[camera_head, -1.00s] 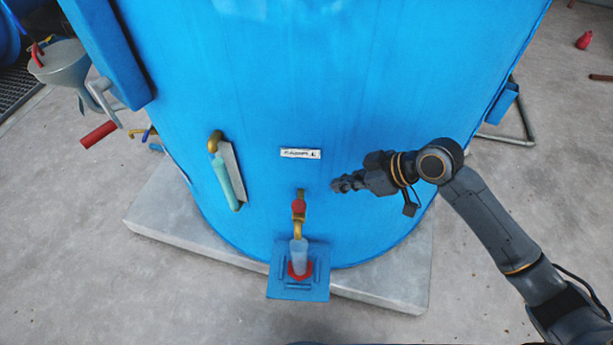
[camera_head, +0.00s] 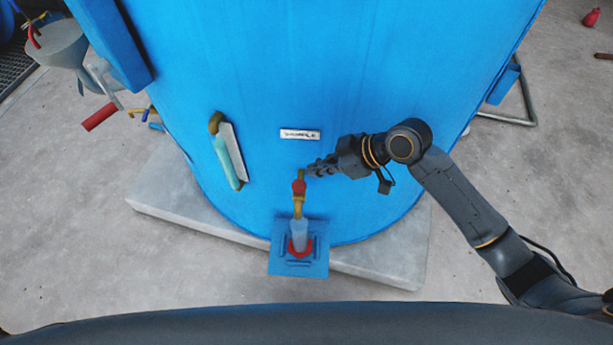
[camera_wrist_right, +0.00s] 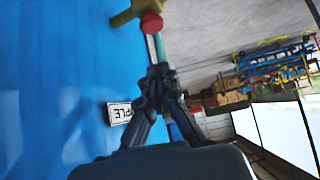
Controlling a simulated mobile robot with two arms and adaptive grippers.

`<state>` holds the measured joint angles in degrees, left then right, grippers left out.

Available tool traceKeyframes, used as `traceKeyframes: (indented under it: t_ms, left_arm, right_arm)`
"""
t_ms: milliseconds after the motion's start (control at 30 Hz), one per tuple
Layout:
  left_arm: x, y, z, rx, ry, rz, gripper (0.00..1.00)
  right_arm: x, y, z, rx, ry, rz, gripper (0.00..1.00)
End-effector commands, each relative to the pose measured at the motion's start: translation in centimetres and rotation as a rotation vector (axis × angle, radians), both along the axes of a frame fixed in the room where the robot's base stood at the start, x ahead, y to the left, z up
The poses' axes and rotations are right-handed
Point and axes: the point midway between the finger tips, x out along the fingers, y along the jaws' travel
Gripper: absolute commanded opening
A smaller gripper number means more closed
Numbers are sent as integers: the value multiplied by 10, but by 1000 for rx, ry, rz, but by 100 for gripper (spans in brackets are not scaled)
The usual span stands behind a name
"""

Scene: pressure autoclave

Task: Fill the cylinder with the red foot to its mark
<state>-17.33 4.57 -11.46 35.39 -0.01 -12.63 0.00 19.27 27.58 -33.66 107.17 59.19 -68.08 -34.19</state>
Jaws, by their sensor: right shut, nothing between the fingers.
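The clear cylinder (camera_head: 299,232) stands upright on its red foot (camera_head: 300,249) on a small blue shelf (camera_head: 284,264) at the tank's front. The brass sample tap (camera_head: 298,206) with its red handle (camera_head: 298,187) is right above its mouth. The mark and the level inside are too small to read. My right gripper (camera_head: 314,170) is shut and empty, just above and right of the tap, close to the tank wall. In the right wrist view the shut fingers (camera_wrist_right: 160,80) point toward the red handle (camera_wrist_right: 152,24), apart from it. My left gripper is not in view.
The blue tank (camera_head: 350,80) fills the middle, with a SAMPLE label (camera_head: 300,135) above the tap. A sight glass (camera_head: 229,158) stands left of the tap. The concrete plinth (camera_head: 390,265) lies below.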

Motion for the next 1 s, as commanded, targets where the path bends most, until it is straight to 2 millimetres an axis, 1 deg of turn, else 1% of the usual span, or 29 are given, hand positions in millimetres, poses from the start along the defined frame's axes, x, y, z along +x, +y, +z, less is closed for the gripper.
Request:
traceKeyframes:
  t_ms: [33, 167, 300, 400, 600, 867, 1000]
  left_arm:
    - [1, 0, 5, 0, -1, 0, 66]
    - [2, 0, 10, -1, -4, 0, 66]
    - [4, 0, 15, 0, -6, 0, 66]
    - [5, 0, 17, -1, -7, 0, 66]
    - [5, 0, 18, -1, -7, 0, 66]
    - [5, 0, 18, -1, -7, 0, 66]
    - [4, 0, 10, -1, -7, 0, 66]
  right_arm:
    - [2, 9, -6, 3, 4, 1, 0]
    - [8, 27, -25, 1, 4, 0, 0]
    - [8, 26, -48, -2, 4, -1, 0]
    - [8, 26, -58, -1, 2, -1, 0]
    - [8, 26, -67, -1, -1, 0, 0]
    - [8, 26, -67, -2, -2, -1, 0]
    - [9, 25, -76, -2, -1, 0, 0]
